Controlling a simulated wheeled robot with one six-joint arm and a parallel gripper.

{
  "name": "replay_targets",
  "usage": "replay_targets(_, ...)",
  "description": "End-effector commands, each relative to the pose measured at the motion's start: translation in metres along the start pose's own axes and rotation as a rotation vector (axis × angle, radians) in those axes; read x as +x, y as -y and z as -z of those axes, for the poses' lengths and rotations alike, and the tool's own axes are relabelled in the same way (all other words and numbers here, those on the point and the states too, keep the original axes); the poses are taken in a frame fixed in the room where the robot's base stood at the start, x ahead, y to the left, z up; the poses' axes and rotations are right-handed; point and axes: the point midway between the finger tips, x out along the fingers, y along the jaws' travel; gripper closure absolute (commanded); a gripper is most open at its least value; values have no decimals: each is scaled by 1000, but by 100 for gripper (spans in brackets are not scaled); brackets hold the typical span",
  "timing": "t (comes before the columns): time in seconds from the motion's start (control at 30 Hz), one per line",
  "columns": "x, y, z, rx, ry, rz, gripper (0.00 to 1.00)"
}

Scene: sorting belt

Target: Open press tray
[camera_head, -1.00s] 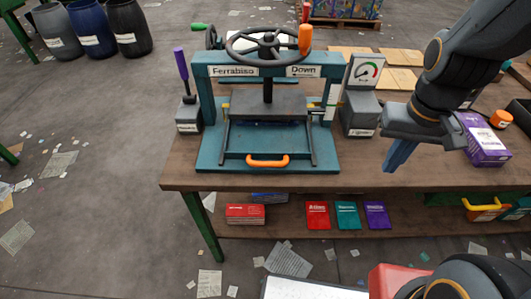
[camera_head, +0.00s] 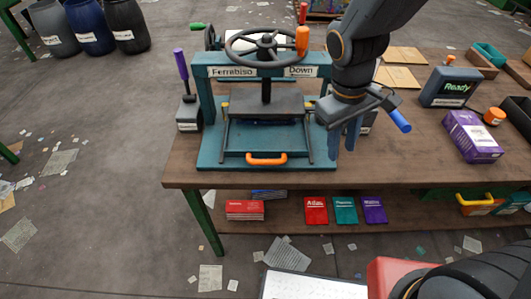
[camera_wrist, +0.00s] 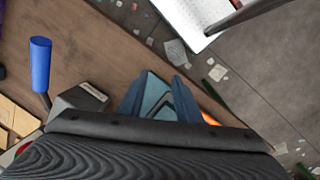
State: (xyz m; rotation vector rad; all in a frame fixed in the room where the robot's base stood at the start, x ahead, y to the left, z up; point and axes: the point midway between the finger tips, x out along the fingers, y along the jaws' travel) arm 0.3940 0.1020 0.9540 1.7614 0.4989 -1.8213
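The teal press (camera_head: 205,105) stands on the bench with its handwheel (camera_head: 268,45) on top. Its tray has an orange handle (camera_head: 267,160) at the front, and a dark plate (camera_head: 267,103) hangs above it. My gripper (camera_head: 343,148) is right of the press, above the bench, pointing down. Its two blue fingers are apart with nothing between them. In the wrist view my gripper (camera_wrist: 158,85) is open over a teal part of the press (camera_wrist: 155,97). A bit of orange handle (camera_wrist: 210,118) shows beside the right finger there.
A purple-handled lever (camera_head: 181,65) stands left of the press. A blue-handled lever (camera_head: 399,121) is right of my gripper and shows in the wrist view (camera_wrist: 40,62). A purple box (camera_head: 472,137) and a "Ready" display (camera_head: 448,87) stand farther right. The bench front is clear.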

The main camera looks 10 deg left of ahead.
Motion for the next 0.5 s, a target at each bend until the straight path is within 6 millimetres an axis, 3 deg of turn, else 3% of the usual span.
replay_targets(0.3, -15, 100, 72, -650, 87, -171, 69)
replay_targets(0.5, -20, 154, 98, -930, 118, -273, 69)
